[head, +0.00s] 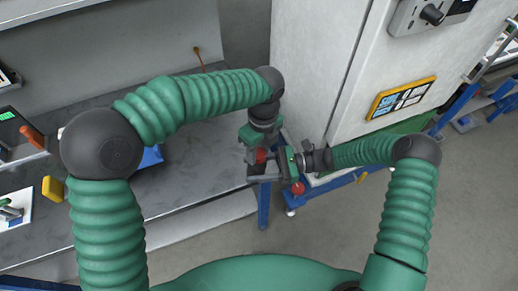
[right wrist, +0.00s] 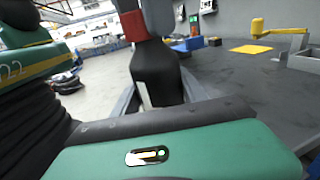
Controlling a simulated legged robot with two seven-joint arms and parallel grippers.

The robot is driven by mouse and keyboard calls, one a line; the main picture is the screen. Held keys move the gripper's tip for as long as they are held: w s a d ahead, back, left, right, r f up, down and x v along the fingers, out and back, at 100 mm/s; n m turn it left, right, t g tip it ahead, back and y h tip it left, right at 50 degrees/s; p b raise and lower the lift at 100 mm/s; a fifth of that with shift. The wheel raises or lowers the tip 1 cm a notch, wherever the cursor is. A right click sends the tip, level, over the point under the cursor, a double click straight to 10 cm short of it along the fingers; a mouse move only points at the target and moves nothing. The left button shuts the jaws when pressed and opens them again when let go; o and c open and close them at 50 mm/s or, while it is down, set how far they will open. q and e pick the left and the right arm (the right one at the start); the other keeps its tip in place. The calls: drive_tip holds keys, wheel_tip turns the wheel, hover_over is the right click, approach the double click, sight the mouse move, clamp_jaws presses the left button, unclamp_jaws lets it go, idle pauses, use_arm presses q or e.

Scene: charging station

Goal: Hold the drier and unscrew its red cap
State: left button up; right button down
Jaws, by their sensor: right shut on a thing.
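The drier (right wrist: 155,72) shows as a dark, tapering body in the right wrist view, with its red cap (right wrist: 133,26) at the top. My right gripper (right wrist: 158,98) is shut on the drier's dark body, with a grey finger on each side. In the head view the red cap (head: 260,156) is at the centre, left of my right gripper (head: 279,166). My left gripper (head: 257,153) comes down from above, its fingers at the cap. Whether they are shut on the cap or only around it cannot be told. Most of the drier is hidden in the head view.
A grey workbench (head: 195,165) lies left of the grippers. A white cabinet (head: 325,70) stands close behind them. A red round part (head: 298,188) shows just below my right gripper. A yellow block (head: 53,189) is on the bench at left. Open floor (head: 330,235) is at the lower right.

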use_arm(q)
clamp_jaws()
drive_tip(key=n, duration=0.5)
drive_tip(key=shift+d+r+n, duration=0.1)
drive_tip(key=shift+d+n, duration=0.05)
drive_tip(key=shift+n, duration=0.15)
drive_tip(key=n, duration=0.6)
drive_tip(key=shift+n, duration=0.3)
drive_tip(key=n, duration=0.4)
drive_tip(key=shift+d+r, duration=0.1)
drive_tip(key=shift+s+r, duration=0.1)
drive_tip(key=shift+r, duration=0.95)
drive_tip(key=shift+r, duration=0.1)
